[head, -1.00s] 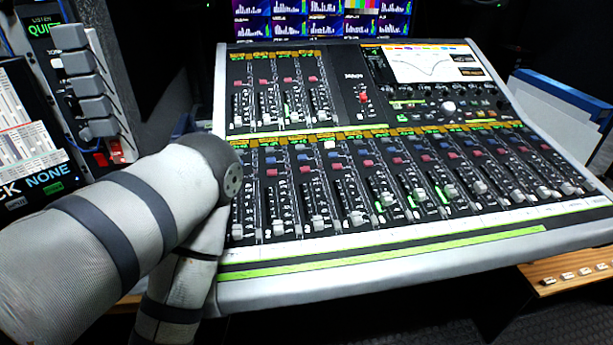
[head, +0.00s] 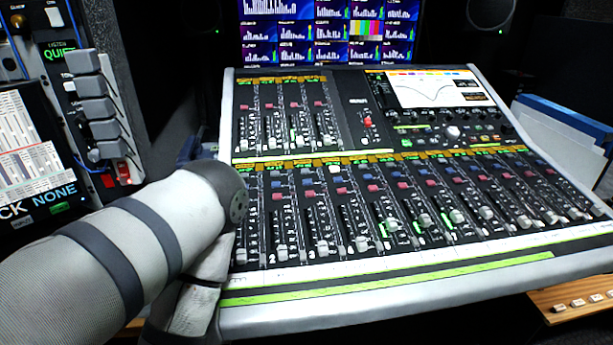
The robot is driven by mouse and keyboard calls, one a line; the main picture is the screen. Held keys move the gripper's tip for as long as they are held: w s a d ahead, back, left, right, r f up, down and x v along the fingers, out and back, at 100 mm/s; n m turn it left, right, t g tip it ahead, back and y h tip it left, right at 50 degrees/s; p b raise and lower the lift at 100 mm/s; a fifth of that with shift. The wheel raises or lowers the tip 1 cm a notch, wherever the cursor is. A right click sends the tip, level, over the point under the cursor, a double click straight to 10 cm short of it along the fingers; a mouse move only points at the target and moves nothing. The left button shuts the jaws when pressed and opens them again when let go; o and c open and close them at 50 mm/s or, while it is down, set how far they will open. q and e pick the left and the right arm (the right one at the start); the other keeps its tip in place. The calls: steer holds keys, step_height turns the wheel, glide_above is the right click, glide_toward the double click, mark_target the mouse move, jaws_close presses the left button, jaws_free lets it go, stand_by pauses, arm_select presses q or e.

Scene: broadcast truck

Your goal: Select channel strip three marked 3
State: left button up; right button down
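The mixing console (head: 400,292) fills the middle and right of the head view, with a long lower row of channel strips. Counting from the left, the third strip of that row appears to be the one with a grey fader knob (head: 322,248) low in its slot; its number is too small to read surely. One button (head: 335,169) near the top of the lower row is lit pale. My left arm comes in from the left and bends down in front of the console's left end, hiding part of it. Neither gripper is in view.
A panel with grey levers (head: 95,108) and a screen (head: 38,160) stand at the left. Monitors (head: 325,30) are behind the console. A blue-edged binder or folder (head: 565,130) is at the right, and a wooden ledge with buttons (head: 575,303) at lower right.

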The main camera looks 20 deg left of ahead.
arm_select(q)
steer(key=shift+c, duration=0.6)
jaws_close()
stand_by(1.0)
